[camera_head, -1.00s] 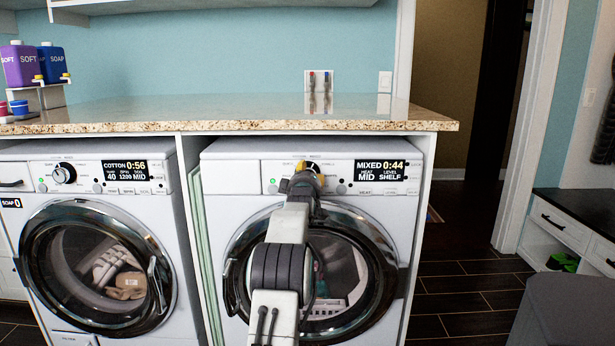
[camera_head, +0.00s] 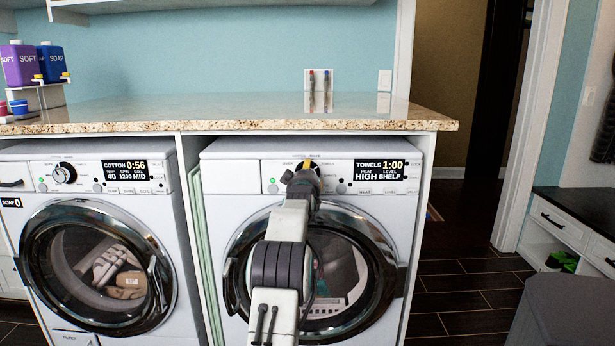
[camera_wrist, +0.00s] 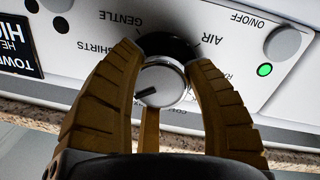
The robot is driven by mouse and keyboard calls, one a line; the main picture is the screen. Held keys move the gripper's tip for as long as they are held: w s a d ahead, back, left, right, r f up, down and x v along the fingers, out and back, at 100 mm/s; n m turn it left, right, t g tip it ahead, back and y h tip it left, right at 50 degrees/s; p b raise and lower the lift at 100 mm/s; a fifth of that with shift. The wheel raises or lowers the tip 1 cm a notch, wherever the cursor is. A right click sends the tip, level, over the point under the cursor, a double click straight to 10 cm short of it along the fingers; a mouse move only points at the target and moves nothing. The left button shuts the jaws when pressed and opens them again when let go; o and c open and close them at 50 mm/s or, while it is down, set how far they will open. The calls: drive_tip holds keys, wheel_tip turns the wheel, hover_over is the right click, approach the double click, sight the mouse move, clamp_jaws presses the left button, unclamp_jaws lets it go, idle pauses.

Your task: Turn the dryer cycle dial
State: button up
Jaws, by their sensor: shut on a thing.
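The dryer (camera_head: 224,178) is the right-hand machine under the counter. Its cycle dial shows in the wrist view as a silver knob with a black pointer mark (camera_wrist: 161,85), ringed by labels such as GENTLE, AIR and SHIRTS. My gripper (camera_wrist: 168,72) has its yellow fingers shut on the dial, one on each side. In the head view my gripper (camera_head: 306,166) hides most of the dial. The dryer display (camera_head: 381,170) reads TOWELS 1:00, heat HIGH, level SHELF.
A washer (camera_head: 108,195) with its own dial (camera_head: 64,173) stands to the left. A speckled countertop (camera_head: 240,125) runs just above both machines. A green-lit ON/OFF button (camera_wrist: 285,42) is near the dial. Dark floor (camera_head: 460,300) is open to the right.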

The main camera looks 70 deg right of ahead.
drive_tip(key=shift+w+r, duration=0.15)
drive_tip(key=shift+r, duration=0.05)
drive_tip(key=o, duration=1)
drive_tip(key=shift+w, duration=0.1)
drive_tip(key=shift+o, duration=1)
drive_tip(key=shift+f, duration=0.1)
drive_tip(key=shift+a, duration=0.1)
drive_tip(key=v, duration=1.2)
